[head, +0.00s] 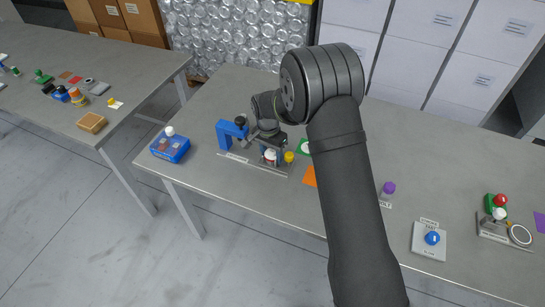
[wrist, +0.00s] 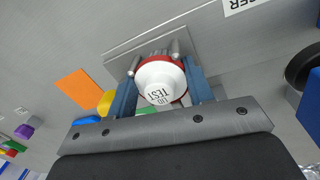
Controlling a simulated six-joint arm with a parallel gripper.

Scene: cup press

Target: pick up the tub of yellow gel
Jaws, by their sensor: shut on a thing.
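My gripper (head: 268,146) reaches down at the blue device on the middle table. In the wrist view its two blue fingers (wrist: 160,72) are shut on a round white-topped piece (wrist: 160,85) with a red rim and black print including "TEST". That piece also shows in the head view (head: 270,155). It sits at a grey plate (wrist: 125,55) with metal posts beside it; contact beneath is hidden. A small yellow tub (head: 289,157) stands just right of my gripper in the head view. In the wrist view a yellow thing (wrist: 105,101) shows outside the left finger, partly hidden.
A blue frame (head: 226,132) stands close left of my gripper, with a blue box (head: 171,148) farther left. An orange sheet (head: 309,176) lies to the right. A purple-topped item (head: 389,188) and a blue button (head: 432,238) stand farther right.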

